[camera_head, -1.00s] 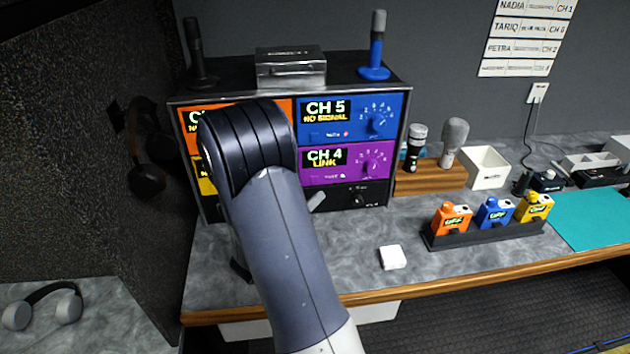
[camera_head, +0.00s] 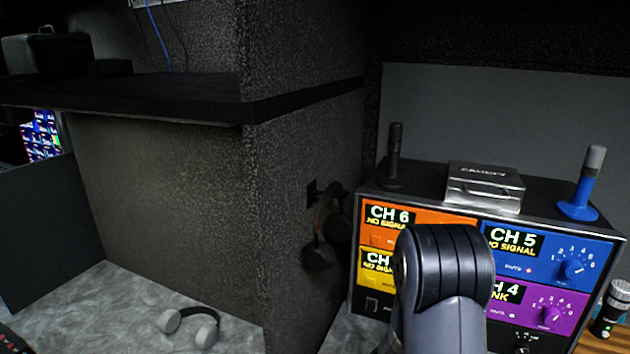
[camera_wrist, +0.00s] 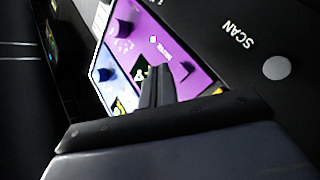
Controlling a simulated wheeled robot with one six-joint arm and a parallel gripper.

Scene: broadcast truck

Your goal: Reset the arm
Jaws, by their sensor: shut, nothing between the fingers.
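My arm rises at the lower right of the head view, its dark joint in front of the stacked channel rack (camera_head: 355,285). My gripper is hidden there. In the wrist view my gripper (camera_wrist: 157,72) is shut and empty, with its thin dark fingers together in front of the purple CH 4 panel (camera_wrist: 170,40). I cannot tell whether the fingertips touch the panel. A black surface with the word SCAN and a round grey button (camera_wrist: 276,68) is to their right.
Grey headphones (camera_head: 205,335) lie on the left counter, otherwise mostly clear.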

